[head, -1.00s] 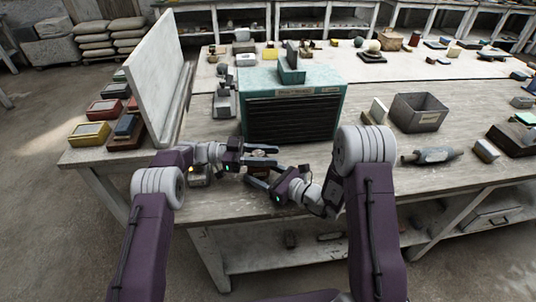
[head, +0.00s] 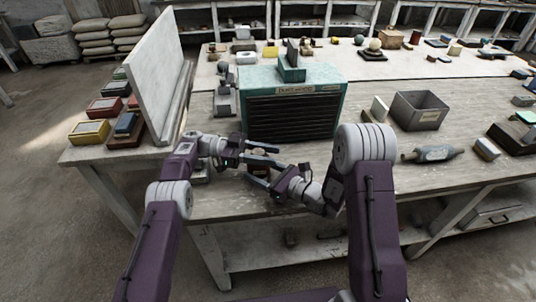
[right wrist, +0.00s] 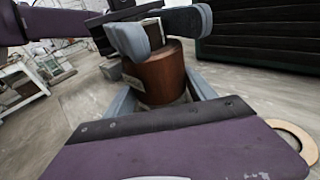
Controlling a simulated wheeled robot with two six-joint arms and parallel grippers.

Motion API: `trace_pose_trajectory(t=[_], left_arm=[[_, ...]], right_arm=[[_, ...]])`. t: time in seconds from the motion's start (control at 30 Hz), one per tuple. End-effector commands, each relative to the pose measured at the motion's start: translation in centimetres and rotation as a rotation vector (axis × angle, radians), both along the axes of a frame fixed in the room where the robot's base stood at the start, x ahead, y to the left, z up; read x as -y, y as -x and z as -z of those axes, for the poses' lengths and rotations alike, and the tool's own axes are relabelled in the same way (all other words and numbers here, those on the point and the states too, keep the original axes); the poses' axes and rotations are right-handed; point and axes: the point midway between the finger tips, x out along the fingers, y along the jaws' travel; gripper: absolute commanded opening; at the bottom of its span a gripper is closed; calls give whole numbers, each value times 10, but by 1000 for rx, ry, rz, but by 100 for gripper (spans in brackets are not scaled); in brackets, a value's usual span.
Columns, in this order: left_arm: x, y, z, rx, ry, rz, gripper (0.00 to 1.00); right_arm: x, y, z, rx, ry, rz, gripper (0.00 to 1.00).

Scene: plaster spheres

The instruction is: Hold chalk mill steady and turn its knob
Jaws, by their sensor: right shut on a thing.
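The chalk mill (right wrist: 155,72) is a brown wooden cylinder, seen upright between my right gripper's fingers in the right wrist view. In the head view the mill (head: 261,170) is small and mostly hidden by the grippers. My right gripper (right wrist: 162,95) is shut on the mill's body, one finger on each side. My left gripper (head: 264,156) is open at the top of the mill, with its fingers spread. Its two blue-grey fingertips (right wrist: 158,30) show above the body in the right wrist view. The knob is hard to make out between them.
A teal cabinet with a black slatted front (head: 292,113) stands just behind the mill. A grey open bin (head: 419,112) and a grey bottle-like tool (head: 433,154) lie to the right. A tall pale board (head: 153,75) stands at left. The bench front edge is close.

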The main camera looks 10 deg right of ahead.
Motion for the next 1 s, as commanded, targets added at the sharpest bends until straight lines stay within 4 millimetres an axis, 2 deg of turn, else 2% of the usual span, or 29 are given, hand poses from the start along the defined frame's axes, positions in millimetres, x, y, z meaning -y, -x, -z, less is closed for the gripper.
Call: trace_pose_trajectory(t=[0.03, 0.07, 0.4, 0.47, 0.7, 0.8, 1.0], left_arm=[[1, 0, 0, 0, 0, 2, 52], [1, 1, 0, 0, 0, 2, 58], [0, 0, -4, 1, 0, 1, 58], [0, 0, -13, 2, 1, 1, 58], [0, 0, -68, 4, 0, 1, 58], [0, 0, -86, 4, 0, 1, 58], [0, 1, -100, 0, 0, 2, 58]], right_arm=[[-1, 1, 1, -2, 0, -2, 23], [-1, 0, 1, -2, 0, -2, 23], [0, 0, 0, -2, -1, 1, 23], [0, 0, 0, -2, -1, 1, 23], [1, 0, 0, -2, -1, 2, 23], [1, -1, 0, -2, 0, 3, 23], [1, -1, 0, -1, -1, 3, 23]])
